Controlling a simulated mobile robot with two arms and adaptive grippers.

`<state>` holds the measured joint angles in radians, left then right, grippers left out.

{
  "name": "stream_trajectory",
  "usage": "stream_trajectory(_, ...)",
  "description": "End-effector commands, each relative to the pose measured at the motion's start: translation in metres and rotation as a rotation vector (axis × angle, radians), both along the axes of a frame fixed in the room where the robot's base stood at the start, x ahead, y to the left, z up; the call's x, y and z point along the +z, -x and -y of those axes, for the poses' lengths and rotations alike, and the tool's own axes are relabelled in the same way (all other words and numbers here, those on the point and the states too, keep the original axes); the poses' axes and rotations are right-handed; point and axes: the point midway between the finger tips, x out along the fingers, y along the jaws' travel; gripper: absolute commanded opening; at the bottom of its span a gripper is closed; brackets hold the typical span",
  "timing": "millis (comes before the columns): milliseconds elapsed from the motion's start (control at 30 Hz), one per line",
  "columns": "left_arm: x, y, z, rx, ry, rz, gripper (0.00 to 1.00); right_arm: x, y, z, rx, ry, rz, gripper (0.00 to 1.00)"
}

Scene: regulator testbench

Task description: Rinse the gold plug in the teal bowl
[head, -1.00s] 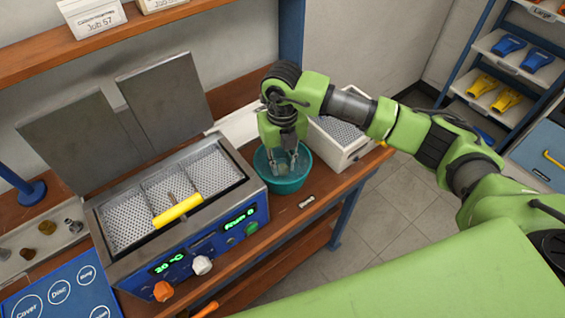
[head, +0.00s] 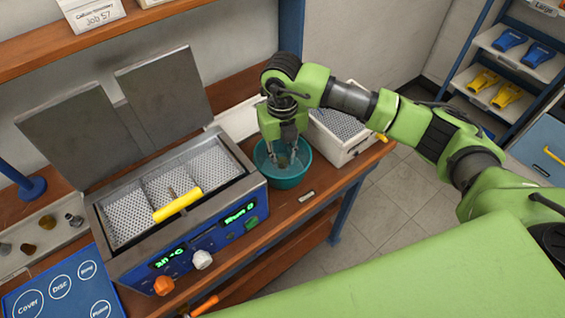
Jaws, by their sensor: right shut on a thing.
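The teal bowl (head: 290,181) stands on the wooden bench, right of the blue ultrasonic bath. My right gripper (head: 283,160) points down into the bowl, its fingertips inside the rim. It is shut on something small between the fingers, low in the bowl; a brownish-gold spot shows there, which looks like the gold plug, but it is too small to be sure. My left gripper is out of view.
The blue bath (head: 210,238) has open lids, perforated baskets and a yellow handle (head: 178,205). A white box with a perforated insert (head: 342,125) stands right behind the bowl. Small metal parts lie on a pale tray (head: 40,235) at left. A small part (head: 306,196) lies near the bench edge.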

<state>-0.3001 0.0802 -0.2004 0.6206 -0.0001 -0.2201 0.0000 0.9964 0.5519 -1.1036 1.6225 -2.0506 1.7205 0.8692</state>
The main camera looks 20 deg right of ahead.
Motion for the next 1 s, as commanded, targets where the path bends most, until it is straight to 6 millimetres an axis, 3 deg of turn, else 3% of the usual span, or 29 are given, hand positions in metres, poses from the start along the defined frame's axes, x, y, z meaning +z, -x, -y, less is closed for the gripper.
stream_trajectory(333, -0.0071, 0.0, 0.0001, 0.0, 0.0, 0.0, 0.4, -0.0061, -0.0002, 0.0001, 0.0, 0.0, 0.001, 0.0)
stream_trajectory(1000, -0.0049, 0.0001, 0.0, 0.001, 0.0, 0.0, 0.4, 0.0021, 0.0, 0.0001, 0.0, 0.0, 0.0, 0.0)
